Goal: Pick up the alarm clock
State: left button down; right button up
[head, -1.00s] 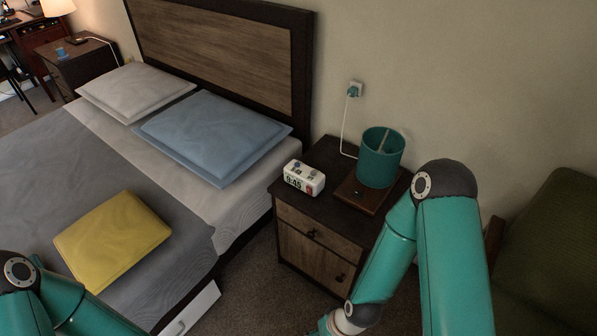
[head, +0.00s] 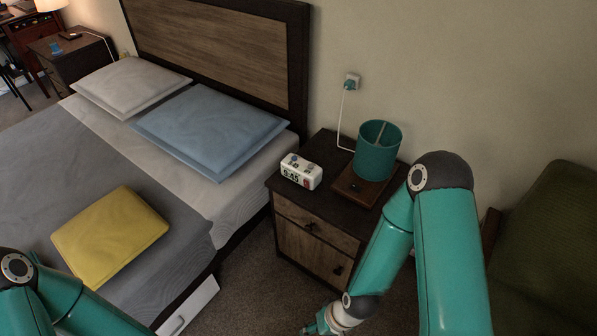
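The alarm clock (head: 301,172) is a small white box with a dark-digit display on its front and buttons on top. It stands upright on the dark top of the nightstand (head: 330,150), near its left front edge. My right gripper (head: 318,326) is at the bottom of the head view, low in front of the nightstand and well below the clock. It is partly cut off by the frame edge, so I cannot tell its opening. My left arm shows at the bottom left, but its gripper is out of view.
A teal lamp (head: 377,151) on a wooden base stands right of the clock, its white cord running to a wall outlet (head: 352,82). The bed with a blue pillow (head: 208,128) is to the left. A green chair (head: 545,250) is at right.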

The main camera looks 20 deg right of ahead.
aim_at(297, 170)
jog(key=u, duration=0.25)
jog(key=i, duration=1.3)
jog(key=z, duration=1.15)
jog(key=k, duration=0.85)
jog(key=z, duration=0.2)
jog(key=i, duration=0.25)
jog(key=u, duration=0.05)
